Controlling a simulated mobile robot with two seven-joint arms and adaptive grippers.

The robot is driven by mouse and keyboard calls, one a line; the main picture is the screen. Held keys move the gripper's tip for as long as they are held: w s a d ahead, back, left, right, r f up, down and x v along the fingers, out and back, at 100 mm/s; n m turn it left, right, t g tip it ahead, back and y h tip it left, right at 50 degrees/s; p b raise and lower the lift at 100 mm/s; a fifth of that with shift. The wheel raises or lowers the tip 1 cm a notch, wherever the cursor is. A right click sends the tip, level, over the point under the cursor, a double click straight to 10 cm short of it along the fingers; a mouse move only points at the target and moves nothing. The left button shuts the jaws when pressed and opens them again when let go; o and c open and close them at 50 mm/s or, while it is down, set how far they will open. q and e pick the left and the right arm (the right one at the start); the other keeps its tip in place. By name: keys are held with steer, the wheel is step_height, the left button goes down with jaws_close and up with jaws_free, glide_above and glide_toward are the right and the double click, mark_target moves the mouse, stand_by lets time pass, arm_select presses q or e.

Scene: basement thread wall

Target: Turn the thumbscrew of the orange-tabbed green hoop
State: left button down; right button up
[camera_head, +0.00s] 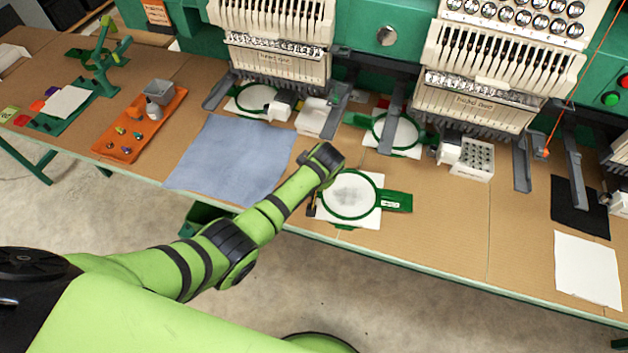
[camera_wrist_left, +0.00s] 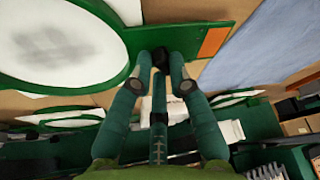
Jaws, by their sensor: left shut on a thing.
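The green hoop (camera_head: 376,181) lies on the near part of the table with white fabric (camera_head: 350,192) bearing a grey smudge stretched in it. In the left wrist view the hoop's green rim (camera_wrist_left: 125,70) and its arm with an orange tab (camera_wrist_left: 213,41) fill the upper part. A dark thumbscrew (camera_wrist_left: 160,57) sits at the hoop's edge. My left gripper (camera_wrist_left: 161,66) is shut on the thumbscrew, one finger on each side. In the head view my left wrist hides the orange tab and the thumbscrew. My right gripper is in neither view.
A blue-grey cloth (camera_head: 230,160) lies left of my arm. An orange tray (camera_head: 125,145) with small parts is further left. Embroidery machine heads (camera_head: 275,60) with two more hoops (camera_head: 396,130) stand behind. A white sheet (camera_head: 588,268) lies at right; the table between is clear.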

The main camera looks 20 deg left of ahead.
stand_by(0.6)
arm_select(q)
steer(key=c, duration=1.4)
jaws_free()
steer(key=shift+r, duration=0.15)
steer(key=v, duration=1.1)
steer(key=shift+s+d+r, duration=0.1)
steer(key=shift+s+r, duration=0.15)
steer(key=shift+r, duration=0.05)
